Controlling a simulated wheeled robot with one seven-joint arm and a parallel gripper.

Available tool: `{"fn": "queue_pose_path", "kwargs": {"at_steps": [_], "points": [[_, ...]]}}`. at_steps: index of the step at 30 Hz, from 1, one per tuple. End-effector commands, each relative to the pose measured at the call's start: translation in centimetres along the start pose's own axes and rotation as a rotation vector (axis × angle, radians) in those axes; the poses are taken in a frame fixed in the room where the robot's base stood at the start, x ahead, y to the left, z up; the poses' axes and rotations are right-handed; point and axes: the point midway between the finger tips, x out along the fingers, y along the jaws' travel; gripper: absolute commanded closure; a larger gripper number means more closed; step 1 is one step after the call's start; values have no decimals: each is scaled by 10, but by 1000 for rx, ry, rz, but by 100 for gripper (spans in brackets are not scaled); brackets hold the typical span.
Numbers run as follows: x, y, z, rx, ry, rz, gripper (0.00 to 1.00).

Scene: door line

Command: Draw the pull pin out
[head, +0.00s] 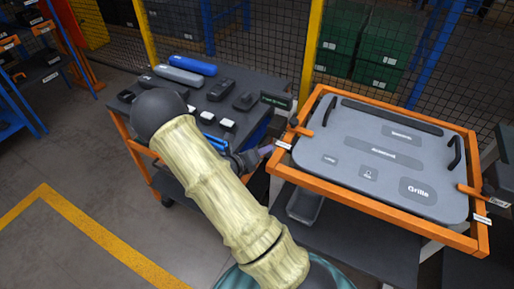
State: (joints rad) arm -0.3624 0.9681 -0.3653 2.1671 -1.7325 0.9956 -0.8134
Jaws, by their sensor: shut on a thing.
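My gripper (258,153) is at the left edge of an orange frame (376,209), beside its left orange clamp (297,129). It is shut on a small pinkish piece that looks like the pull pin (266,149). The pin is tiny here and mostly hidden by the gripper, so I cannot tell how far it sits in the frame. A white label (284,145) is just right of the jaws. The frame holds a grey door panel (350,140) lying tilted, with two black handles.
A dark cart (262,88) behind my arm carries grey and blue cylinders and several small dark parts. A second orange clamp (470,190) is on the frame's right side. A mesh fence with yellow posts (312,45) stands behind. Floor at left is clear.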

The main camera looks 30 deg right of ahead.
Motion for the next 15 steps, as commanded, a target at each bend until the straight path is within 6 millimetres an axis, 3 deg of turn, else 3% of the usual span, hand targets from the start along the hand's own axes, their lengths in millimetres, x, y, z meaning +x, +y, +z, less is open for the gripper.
{"fn": "queue_pose_path", "kwargs": {"at_steps": [13,14,15], "points": [[-1,-3,-6,1,11,-4,100],[-1,-3,-6,1,11,-4,61],[-1,-3,-6,1,11,-5,53]]}}
